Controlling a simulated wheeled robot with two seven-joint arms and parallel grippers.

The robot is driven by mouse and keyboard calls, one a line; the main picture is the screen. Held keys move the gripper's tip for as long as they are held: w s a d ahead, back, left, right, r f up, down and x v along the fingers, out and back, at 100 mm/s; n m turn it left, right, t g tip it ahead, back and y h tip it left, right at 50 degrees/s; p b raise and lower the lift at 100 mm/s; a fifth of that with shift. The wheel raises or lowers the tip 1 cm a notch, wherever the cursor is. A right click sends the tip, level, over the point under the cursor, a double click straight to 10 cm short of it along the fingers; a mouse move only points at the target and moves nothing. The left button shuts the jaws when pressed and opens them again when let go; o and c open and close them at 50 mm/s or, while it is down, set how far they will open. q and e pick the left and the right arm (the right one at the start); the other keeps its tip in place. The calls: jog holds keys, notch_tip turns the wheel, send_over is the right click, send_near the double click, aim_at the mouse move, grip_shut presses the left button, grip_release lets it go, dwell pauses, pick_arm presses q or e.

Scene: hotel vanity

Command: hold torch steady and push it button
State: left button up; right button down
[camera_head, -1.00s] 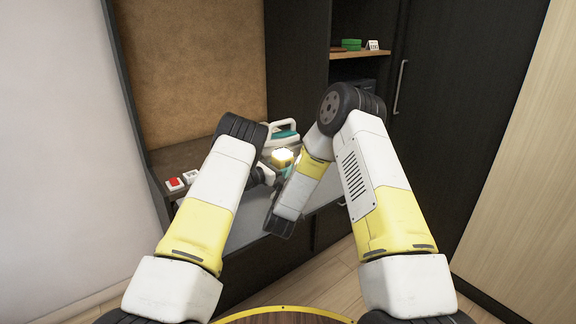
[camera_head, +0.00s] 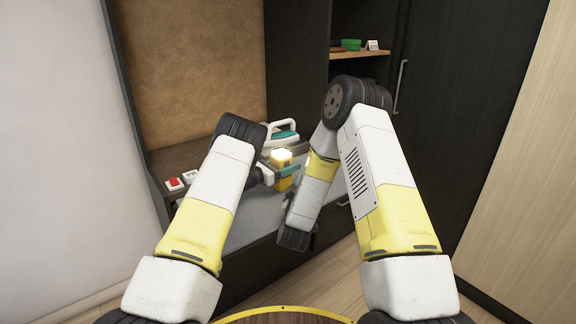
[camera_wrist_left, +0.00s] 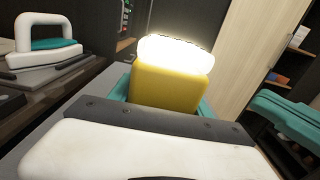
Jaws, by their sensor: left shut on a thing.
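The torch has a yellow body (camera_head: 281,174) and a white, brightly glowing top (camera_wrist_left: 175,50). It stands upright above the grey counter in the head view, and its yellow side (camera_wrist_left: 165,88) is close up in the left wrist view. My left gripper (camera_head: 282,173) is shut on the torch body, with teal fingers around it. A teal piece at the right edge of the left wrist view (camera_wrist_left: 288,118) looks like part of my right gripper, apart from the torch. Its jaws cannot be made out. In the head view my right forearm hides the right gripper.
A white and teal iron (camera_head: 281,137) stands behind the torch. Red (camera_head: 174,184) and white (camera_head: 191,176) switches are on the counter at left. A shelf (camera_head: 360,54) holds a green item (camera_head: 351,44) and a white sign (camera_head: 372,45). A dark cabinet rises behind my right arm.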

pick_arm(q)
jog(key=o, duration=1.7)
